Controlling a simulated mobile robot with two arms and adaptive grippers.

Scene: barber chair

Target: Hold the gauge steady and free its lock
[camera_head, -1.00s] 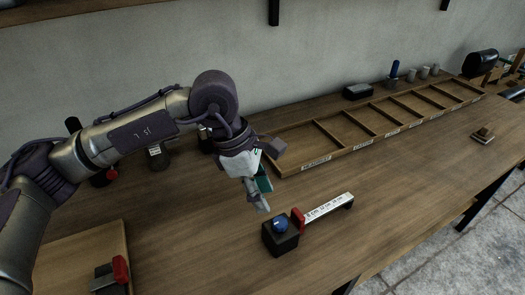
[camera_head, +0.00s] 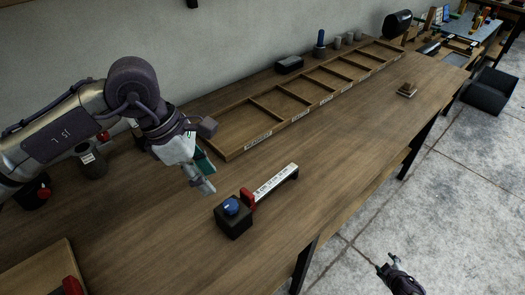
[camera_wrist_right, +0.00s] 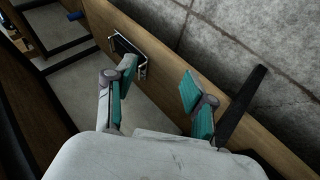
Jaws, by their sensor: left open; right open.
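The gauge is a white marked bar (camera_head: 275,182) with a red jaw (camera_head: 246,198) and a dark far end. It lies on the bench at a black block with a blue knob (camera_head: 231,206). I cannot tell which part is the lock. My left gripper (camera_head: 206,178) is open, above the bench and up-left of the block, apart from the gauge. My right gripper (camera_head: 387,266) is low over the floor, off the bench's front edge. The right wrist view shows it open and empty, with teal pads (camera_wrist_right: 158,88).
A wooden tray with compartments (camera_head: 222,152) runs along the back of the bench. A small wooden block (camera_head: 407,89) sits at the right. A red-tipped tool (camera_head: 72,287) lies at the near left. The bench around the gauge is clear.

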